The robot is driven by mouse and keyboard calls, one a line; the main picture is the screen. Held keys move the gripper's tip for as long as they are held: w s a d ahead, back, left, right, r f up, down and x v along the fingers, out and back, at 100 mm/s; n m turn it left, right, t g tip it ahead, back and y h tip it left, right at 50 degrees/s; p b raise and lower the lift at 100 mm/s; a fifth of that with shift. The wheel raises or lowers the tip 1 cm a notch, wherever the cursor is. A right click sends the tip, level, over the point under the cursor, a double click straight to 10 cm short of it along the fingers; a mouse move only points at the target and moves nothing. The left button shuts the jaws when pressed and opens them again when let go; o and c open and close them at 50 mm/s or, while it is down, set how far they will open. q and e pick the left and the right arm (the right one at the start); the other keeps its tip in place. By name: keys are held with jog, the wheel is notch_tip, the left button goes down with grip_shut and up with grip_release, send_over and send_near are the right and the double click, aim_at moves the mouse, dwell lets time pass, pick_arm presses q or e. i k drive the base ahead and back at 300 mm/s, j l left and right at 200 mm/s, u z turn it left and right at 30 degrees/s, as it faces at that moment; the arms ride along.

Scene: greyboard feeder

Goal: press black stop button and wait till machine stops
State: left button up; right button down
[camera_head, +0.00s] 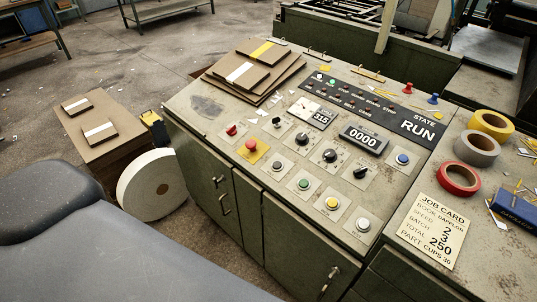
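The machine's control panel (215,118) is the sloped top of a grey-green cabinet. A small dark button (278,164) sits on a pale plate, left of the green button (303,184); it looks black, but its label is too small to read. Black rotary knobs (330,155) stand in a row behind it. A black toggle-like control (276,122) is further back. The state display (421,130) reads RUN. The counter (363,139) reads 0000. Neither gripper is in view.
A red mushroom button (250,146) on a yellow plate is close to the dark button. Yellow (332,203), white (363,224) and blue (402,159) buttons are nearby. Stacked boards (257,72) lie at the panel's back left. Tape rolls (458,178) and a job card (436,229) lie right.

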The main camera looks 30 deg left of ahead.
aim_at(276, 166)
jog(key=i+j, duration=0.15)
jog(key=j, duration=0.25)
jog(key=i+j, duration=0.1)
jog(key=j, duration=0.3)
jog(key=i+j, duration=0.15)
jog(key=j, duration=0.25)
jog(key=i+j, duration=0.15)
jog(key=j, duration=0.25)
jog(key=i+j, duration=0.1)
jog(key=j, duration=0.3)
